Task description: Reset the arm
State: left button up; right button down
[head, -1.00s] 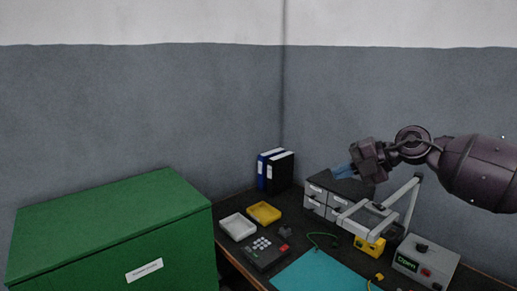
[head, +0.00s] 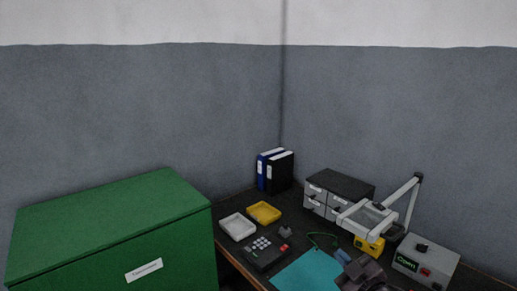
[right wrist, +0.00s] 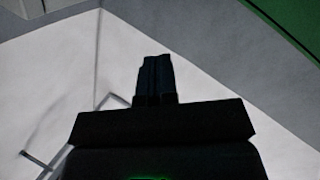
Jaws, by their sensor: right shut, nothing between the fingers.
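My right gripper (head: 342,257) is low at the bottom edge of the head view, over the right part of the teal mat (head: 308,272). In the right wrist view its two dark fingers (right wrist: 155,78) are together, with nothing between them. The rest of my right arm is mostly cut off below the head view. My left gripper is not in view.
A green cabinet (head: 110,235) stands at the left. The dark bench holds white (head: 237,227) and yellow trays (head: 264,212), a keypad device (head: 264,252), binders (head: 275,171), a drawer unit (head: 338,190), a magnifier lamp (head: 368,217) and a grey box (head: 425,262).

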jog(key=s+d+f+m+g+h, duration=0.1)
jog(key=s+d+f+m+h, duration=0.1)
jog(key=s+f, duration=0.5)
jog(key=s+d+f+m+g+h, duration=0.2)
jog(key=s+d+f+m, duration=0.1)
jog(key=s+f, duration=0.5)
jog(key=s+d+f+m+g+h, duration=0.2)
jog(key=s+f+m, duration=0.2)
jog(key=s+f, duration=0.3)
jog(key=s, duration=0.3)
jog(key=shift+s+d+f+m, duration=0.25)
jog(key=shift+d+f+m, duration=0.05)
jog(key=shift+d, duration=0.05)
